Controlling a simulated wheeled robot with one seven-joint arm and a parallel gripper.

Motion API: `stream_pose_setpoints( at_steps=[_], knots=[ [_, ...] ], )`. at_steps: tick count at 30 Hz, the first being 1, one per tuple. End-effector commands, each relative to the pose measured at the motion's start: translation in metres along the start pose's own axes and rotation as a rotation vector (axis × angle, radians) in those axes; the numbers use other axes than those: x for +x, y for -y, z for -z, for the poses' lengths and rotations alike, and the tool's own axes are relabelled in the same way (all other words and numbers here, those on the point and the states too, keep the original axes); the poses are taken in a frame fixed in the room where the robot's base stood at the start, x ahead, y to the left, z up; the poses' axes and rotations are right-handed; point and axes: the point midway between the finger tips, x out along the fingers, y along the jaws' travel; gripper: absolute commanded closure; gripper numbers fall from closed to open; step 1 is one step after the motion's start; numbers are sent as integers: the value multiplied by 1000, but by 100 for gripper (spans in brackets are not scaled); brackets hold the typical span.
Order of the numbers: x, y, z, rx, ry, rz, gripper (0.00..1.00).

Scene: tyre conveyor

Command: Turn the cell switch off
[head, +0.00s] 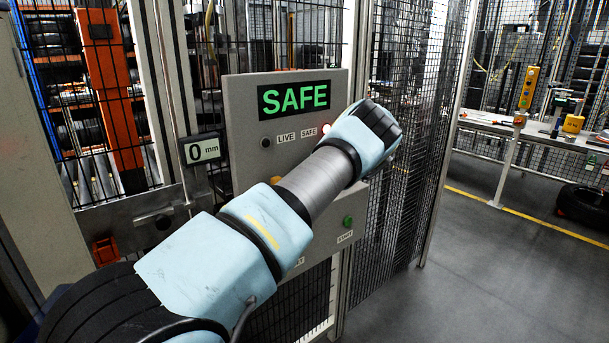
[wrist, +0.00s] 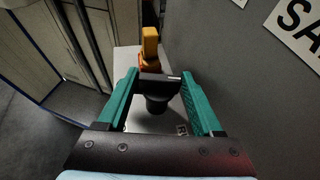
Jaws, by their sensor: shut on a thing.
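The cell switch (wrist: 158,86) shows in the wrist view as a black knob with a crossbar handle and a small white mark near its right end. My gripper (wrist: 160,76) has teal fingers, one on each side of the handle, shut on it. The handle lies across the picture between the fingers. In the head view my arm covers the middle of the grey control panel (head: 240,160), hiding the switch and my fingers. The panel's display (head: 293,98) reads SAFE in green. The lamp by the SAFE label glows whitish-red beside my wrist; the LIVE lamp (head: 265,143) is dark.
A green button (head: 348,221) marked START sits low on the panel. A yellow-orange part (wrist: 150,45) stands beyond the switch. Mesh fencing (head: 405,150) flanks the panel. The floor between is clear.

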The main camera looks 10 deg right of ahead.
Motion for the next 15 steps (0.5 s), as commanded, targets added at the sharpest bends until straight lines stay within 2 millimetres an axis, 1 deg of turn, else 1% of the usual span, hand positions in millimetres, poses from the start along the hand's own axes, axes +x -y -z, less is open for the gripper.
stream_pose_setpoints(
  at_steps=[6,7,12,15],
  knots=[
    [0,0,1,2,-1,1,88],
    [0,0,1,2,-1,1,30],
    [0,0,1,1,0,1,11],
    [0,0,1,1,0,1,3]
  ],
)
